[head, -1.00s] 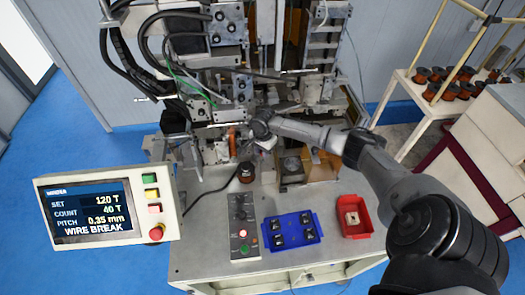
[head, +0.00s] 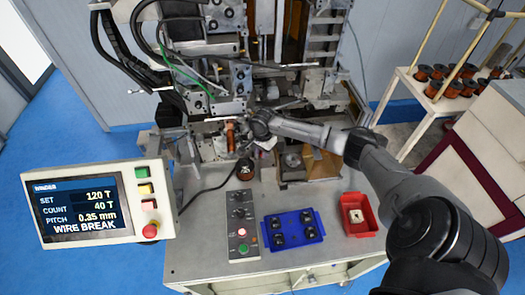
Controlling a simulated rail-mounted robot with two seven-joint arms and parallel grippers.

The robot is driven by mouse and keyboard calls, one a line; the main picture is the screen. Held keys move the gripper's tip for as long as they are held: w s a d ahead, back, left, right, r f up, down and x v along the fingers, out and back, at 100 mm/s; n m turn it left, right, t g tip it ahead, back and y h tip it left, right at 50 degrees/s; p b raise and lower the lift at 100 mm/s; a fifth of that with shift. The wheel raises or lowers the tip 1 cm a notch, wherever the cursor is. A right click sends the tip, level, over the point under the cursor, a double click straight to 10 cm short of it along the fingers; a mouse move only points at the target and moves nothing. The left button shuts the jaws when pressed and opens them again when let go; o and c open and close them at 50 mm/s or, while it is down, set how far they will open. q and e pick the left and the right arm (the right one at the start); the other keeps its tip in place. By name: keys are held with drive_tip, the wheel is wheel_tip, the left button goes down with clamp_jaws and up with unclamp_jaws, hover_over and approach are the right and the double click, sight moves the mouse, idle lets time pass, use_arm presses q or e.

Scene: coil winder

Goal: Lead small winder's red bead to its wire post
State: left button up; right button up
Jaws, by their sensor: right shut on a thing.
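The small winder (head: 212,143) stands at the back of the grey bench, with an upright copper-orange coil (head: 231,133) at its front. My right gripper (head: 249,139) reaches in from the right, just beside this coil. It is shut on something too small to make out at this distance. I cannot pick out the red bead or the wire post among the machine parts. My left gripper is not in view.
A dark spool (head: 245,170) stands in front of the winder. A switch box (head: 242,224), a blue tray (head: 292,230) and a red bin (head: 358,214) sit along the bench front. A display panel (head: 98,203) reads WIRE BREAK. Copper spools fill a trolley at right.

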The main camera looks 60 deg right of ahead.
drive_tip(key=shift+f, duration=0.35)
drive_tip(key=shift+f, duration=0.75)
drive_tip(key=o, duration=1)
wheel_tip(320, 180, up, 14)
drive_tip(key=shift+f+b, duration=0.1)
drive_tip(key=shift+b, duration=0.55)
